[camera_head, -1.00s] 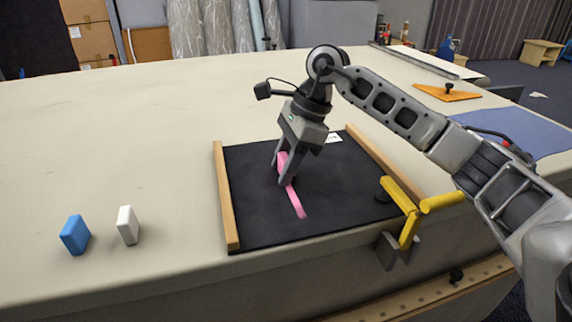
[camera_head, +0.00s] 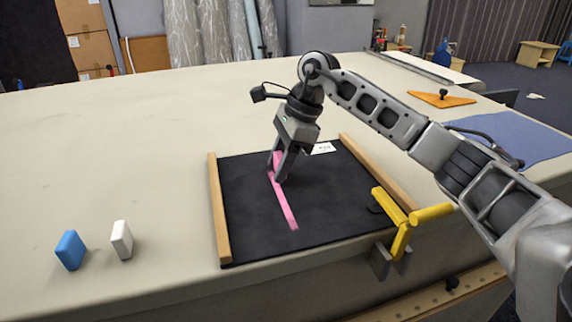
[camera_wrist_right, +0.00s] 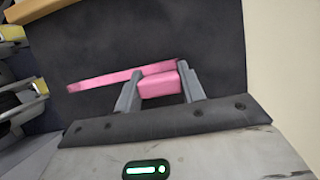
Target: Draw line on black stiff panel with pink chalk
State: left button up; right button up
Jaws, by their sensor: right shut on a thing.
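The black stiff panel (camera_head: 330,205) lies flat on the table between two wooden strips. A pink line (camera_head: 284,205) runs on it from near the front up to my right gripper (camera_head: 278,178). The right gripper is shut on the pink chalk (camera_wrist_right: 160,86), which sits between its fingers at the end of the line in the wrist view (camera_wrist_right: 105,80). In the head view the fingers partly hide the chalk. The fingertips are down at the panel, in its left half. My left gripper is not in view.
A yellow clamp (camera_head: 402,235) grips the table edge at the panel's front right. A blue block (camera_head: 70,250) and a white block (camera_head: 122,240) stand left of the panel. A blue cloth (camera_head: 515,140) and an orange triangle (camera_head: 442,98) lie to the right. The table's far left is clear.

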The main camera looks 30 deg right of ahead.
aim_at(258, 178)
jog(key=shift+w+a, duration=0.2)
jog(key=shift+a, duration=0.25)
jog(key=shift+w+a, duration=0.2)
jog(key=shift+a, duration=0.25)
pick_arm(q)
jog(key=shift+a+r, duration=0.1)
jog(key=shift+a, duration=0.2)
pick_arm(e)
jog(key=shift+w+d, duration=0.2)
jog(key=shift+w, duration=0.15)
jog(key=shift+w+d+f, duration=0.1)
jog(key=shift+w+f, duration=0.05)
jog(key=shift+w, duration=0.5)
pick_arm(q)
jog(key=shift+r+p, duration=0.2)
jog(key=shift+p, duration=0.1)
pick_arm(e)
jog(key=shift+a+f, duration=0.1)
jog(key=shift+a, duration=0.1)
jog(key=shift+s+a, duration=0.6)
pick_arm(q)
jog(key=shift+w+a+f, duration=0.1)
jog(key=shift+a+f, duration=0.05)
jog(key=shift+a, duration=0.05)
pick_arm(e)
jog(key=shift+s+d+f, duration=0.15)
jog(key=shift+s, duration=0.05)
